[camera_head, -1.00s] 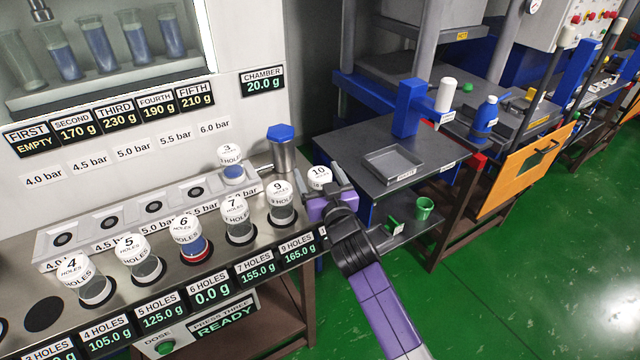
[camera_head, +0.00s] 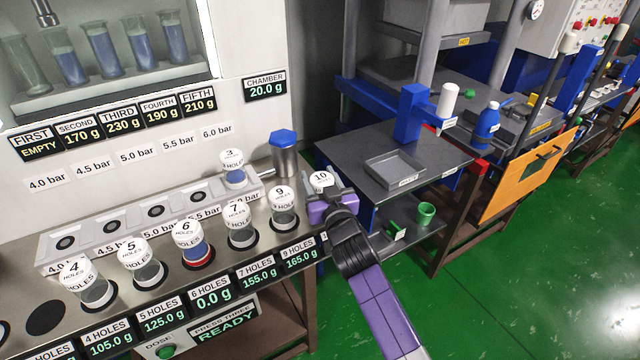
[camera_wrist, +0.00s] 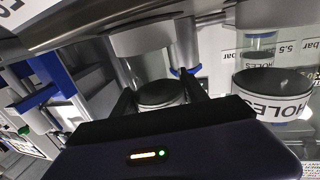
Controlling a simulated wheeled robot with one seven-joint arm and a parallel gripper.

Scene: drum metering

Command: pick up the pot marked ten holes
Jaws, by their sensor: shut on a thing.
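The pot marked ten holes (camera_head: 321,180) has a white lid with a "10" on it and stands at the right end of the row of pots. My gripper (camera_head: 330,199) comes in from the lower right and is shut on this pot. In the wrist view the pot (camera_wrist: 161,95) sits between the two dark fingers. My gripper hides most of the pot's body and its base in the head view, so I cannot tell whether it touches the bench.
The nine-hole pot (camera_head: 283,207) stands close on the left, with the seven-hole pot (camera_head: 238,225) beyond it. A steel cylinder with a blue cap (camera_head: 284,150) is behind. A dark table with a grey tray (camera_head: 394,167) stands to the right. Green floor is open at lower right.

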